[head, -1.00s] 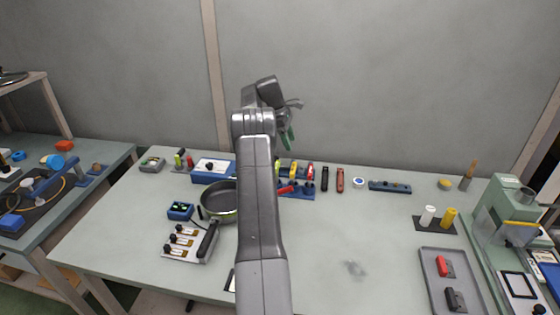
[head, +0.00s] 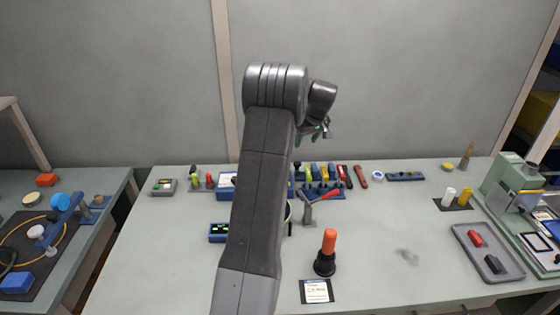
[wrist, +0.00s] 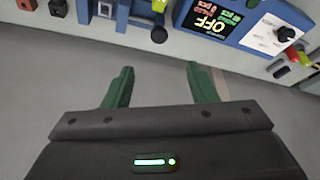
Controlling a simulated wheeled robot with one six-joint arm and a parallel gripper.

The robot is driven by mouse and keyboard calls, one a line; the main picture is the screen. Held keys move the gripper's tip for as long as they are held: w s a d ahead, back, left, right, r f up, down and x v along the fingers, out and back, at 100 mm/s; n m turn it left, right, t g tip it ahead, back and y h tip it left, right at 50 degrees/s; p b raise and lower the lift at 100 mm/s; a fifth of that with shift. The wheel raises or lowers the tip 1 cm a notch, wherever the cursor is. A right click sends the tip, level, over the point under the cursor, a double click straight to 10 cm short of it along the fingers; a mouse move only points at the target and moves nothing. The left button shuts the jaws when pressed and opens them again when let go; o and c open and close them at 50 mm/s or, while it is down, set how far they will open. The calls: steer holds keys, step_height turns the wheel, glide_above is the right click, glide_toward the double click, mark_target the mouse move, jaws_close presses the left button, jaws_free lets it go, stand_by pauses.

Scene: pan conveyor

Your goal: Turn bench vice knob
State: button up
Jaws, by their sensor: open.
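My gripper (head: 318,132) is raised in front of the back wall, above the far part of the bench. In the wrist view its two green fingers (wrist: 160,85) stand wide apart with nothing between them. I cannot pick out a bench vice for certain. A blue fixture (head: 62,220) with a round blue knob (head: 61,200) stands on the left bench, well away from my gripper. My arm hides part of the middle bench.
A blue unit with an OFF display (wrist: 210,22) shows in the wrist view, with a black dial (wrist: 285,33) on a white panel. An orange-handled tool (head: 329,242) stands upright at the front. A grey tray (head: 463,239) lies right. Bench between them is clear.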

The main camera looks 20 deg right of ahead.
mark_target(298, 163)
steer(key=p+x, duration=0.3)
steer(key=x, duration=1)
steer(key=shift+d+f, duration=0.1)
steer(key=shift+f, duration=0.25)
steer(key=c, duration=1)
